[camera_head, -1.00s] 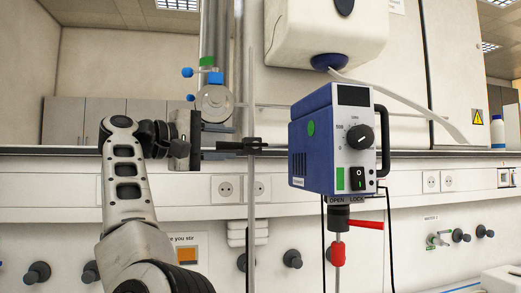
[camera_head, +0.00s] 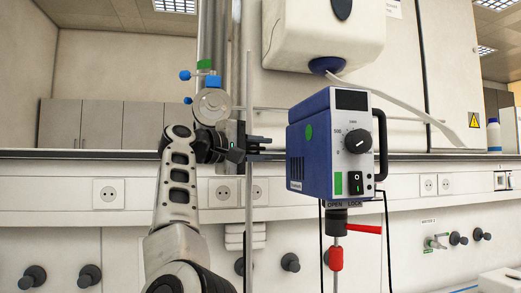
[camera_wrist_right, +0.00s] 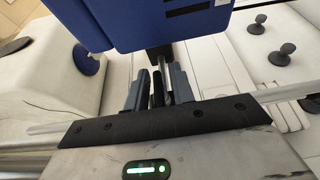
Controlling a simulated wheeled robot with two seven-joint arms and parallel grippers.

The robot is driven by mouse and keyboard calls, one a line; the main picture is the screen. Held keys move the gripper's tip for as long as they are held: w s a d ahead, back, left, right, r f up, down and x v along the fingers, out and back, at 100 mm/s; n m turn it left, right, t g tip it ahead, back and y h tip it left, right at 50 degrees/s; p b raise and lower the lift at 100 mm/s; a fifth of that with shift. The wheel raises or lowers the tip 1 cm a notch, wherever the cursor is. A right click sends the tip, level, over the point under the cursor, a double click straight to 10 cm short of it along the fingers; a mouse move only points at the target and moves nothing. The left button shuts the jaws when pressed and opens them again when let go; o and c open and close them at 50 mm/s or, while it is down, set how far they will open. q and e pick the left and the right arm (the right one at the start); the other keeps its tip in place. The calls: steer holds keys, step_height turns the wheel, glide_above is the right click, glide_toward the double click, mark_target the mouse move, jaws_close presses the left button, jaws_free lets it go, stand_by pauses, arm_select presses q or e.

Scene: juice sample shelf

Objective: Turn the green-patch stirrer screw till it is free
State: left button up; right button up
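The blue stirrer motor (camera_head: 322,150) has a green patch (camera_head: 309,132) on its side and another on its front; it stands right of my right gripper (camera_head: 258,147). In the right wrist view the motor (camera_wrist_right: 150,22) fills the top. My right gripper is at the thin stand rod (camera_head: 249,200), level with the motor, where the black clamp and its screw are largely hidden. In the wrist view the two fingers (camera_wrist_right: 160,88) are apart, with a dark narrow part (camera_wrist_right: 157,92) between them; I cannot tell whether they touch it. My left gripper is not in view.
A white dispenser (camera_head: 322,35) with a hose is above the motor. A red lever (camera_head: 367,229) sticks out below it. Wall taps line the panel behind.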

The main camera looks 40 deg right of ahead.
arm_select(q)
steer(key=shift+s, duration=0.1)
arm_select(e)
jaws_close()
